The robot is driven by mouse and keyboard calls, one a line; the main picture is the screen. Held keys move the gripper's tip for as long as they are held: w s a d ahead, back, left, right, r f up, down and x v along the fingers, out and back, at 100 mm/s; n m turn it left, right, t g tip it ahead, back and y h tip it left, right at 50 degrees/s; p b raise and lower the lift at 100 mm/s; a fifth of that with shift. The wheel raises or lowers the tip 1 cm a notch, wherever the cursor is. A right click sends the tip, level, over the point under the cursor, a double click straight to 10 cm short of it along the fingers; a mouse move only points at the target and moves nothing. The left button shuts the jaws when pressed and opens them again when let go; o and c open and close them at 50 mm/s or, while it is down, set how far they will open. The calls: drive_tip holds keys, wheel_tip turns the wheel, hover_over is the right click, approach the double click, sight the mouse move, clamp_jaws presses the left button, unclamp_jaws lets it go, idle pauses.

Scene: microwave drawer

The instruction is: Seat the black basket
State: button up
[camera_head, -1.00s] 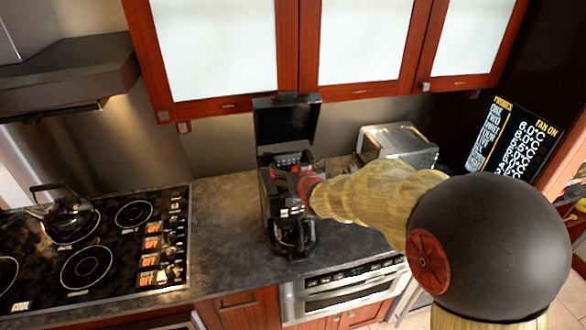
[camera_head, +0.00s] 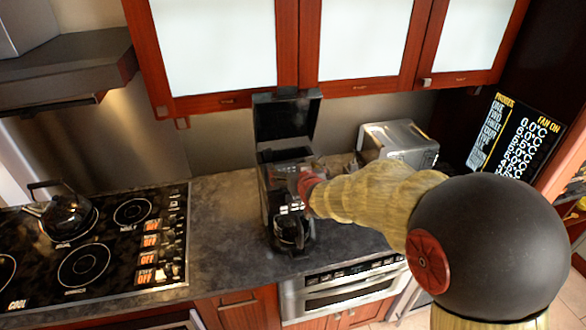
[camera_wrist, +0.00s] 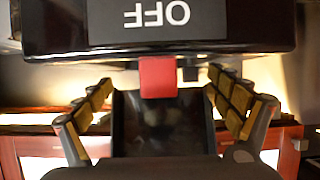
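The black coffee maker (camera_head: 268,200) stands on the counter with its lid (camera_head: 286,118) raised. A glass carafe (camera_head: 290,236) sits low at its front. I cannot tell the black basket apart from the machine's dark body in either view. My gripper (camera_head: 291,185) is at the machine's upper front, and its fingers are hard to make out in the head view. In the wrist view my gripper (camera_wrist: 165,108) has its fingers spread wide with no object clearly held. Beyond them are a red tab (camera_wrist: 158,77) and a black housing with an upside-down OFF panel (camera_wrist: 157,20).
The cooktop (camera_head: 100,240) with a kettle (camera_head: 68,214) is at the left. A metal toaster (camera_head: 398,145) stands right of the coffee maker, behind my arm. Cabinets (camera_head: 360,45) hang above, close to the raised lid. Bare counter (camera_head: 218,225) lies left of the machine.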

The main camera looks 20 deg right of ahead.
drive_tip(key=shift+o, duration=0.4)
drive_tip(key=shift+s+f, duration=0.15)
drive_tip(key=shift+s+r, duration=0.25)
drive_tip(key=shift+s, duration=0.2)
drive_tip(key=v, duration=1.1)
drive_tip(key=shift+w, duration=0.1)
drive_tip(key=s+f+g, duration=0.3)
drive_tip(key=s+f, duration=0.1)
drive_tip(key=f, duration=0.2)
drive_tip(key=s+f+g+b, duration=0.2)
drive_tip(key=s+b, duration=0.3)
drive_tip(key=s, duration=0.8)
drive_tip(key=s+f+g+b, duration=0.1)
drive_tip(key=s+g+b, duration=0.2)
drive_tip(key=s, duration=0.9)
drive_tip(key=shift+s+f+b, duration=0.35)
drive_tip(key=shift+b, duration=0.75)
